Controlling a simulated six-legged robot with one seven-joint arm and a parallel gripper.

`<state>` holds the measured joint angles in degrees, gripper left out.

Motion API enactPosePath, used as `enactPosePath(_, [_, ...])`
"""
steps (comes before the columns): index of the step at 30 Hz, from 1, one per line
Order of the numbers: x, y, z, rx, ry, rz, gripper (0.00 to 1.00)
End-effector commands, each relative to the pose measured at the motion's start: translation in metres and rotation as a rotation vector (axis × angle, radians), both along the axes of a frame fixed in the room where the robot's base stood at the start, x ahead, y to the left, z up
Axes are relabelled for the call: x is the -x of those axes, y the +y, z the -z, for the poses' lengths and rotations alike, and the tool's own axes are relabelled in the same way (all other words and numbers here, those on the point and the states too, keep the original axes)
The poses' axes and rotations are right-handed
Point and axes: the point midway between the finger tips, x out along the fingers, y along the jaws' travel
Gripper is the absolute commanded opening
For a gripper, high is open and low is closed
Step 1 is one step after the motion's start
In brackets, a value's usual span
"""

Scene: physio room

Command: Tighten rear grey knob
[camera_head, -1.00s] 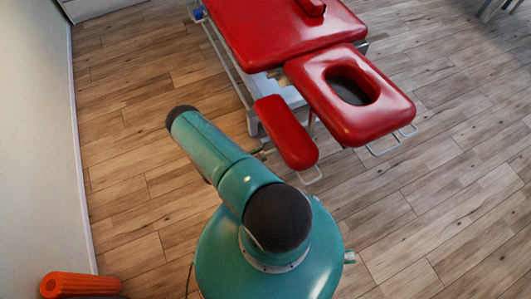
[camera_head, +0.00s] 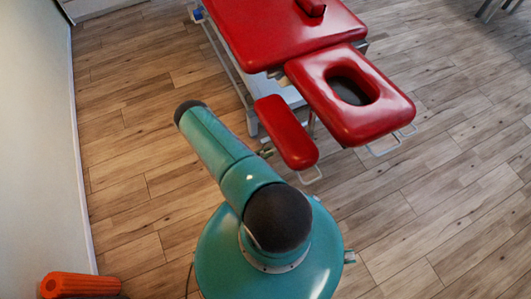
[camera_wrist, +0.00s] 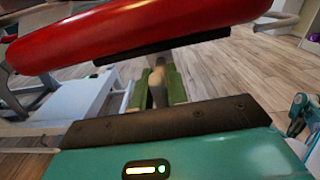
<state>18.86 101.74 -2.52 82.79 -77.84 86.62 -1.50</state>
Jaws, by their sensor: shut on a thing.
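The grey knob (camera_wrist: 157,82) is under the red armrest pad (camera_wrist: 130,28) in the wrist view. My gripper (camera_wrist: 156,76) has one green finger on each side of the knob and is shut on it. In the head view, the same armrest pad (camera_head: 286,132) hangs beside the red treatment table (camera_head: 275,30). My gripper (camera_head: 266,151) shows there only as a small part at the pad's left edge. The knob is too hidden to make out in the head view.
The headrest (camera_head: 385,112) with its oval hole sticks out to the right of the armrest pad. A white table base (camera_wrist: 82,98) and metal frame stand left of the knob. An orange roller (camera_head: 80,285) lies by the left wall.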

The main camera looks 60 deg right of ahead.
Motion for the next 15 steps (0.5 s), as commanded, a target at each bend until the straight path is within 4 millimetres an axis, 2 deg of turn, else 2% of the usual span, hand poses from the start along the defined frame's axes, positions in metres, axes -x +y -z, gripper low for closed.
enactPosePath(8, [-0.0011, 0.0003, -0.0001, 0.041, -0.07, -0.005, 0.0])
enactPosePath(15, [-0.0008, 0.001, 0.0001, 0.127, -0.214, -0.008, 0.0])
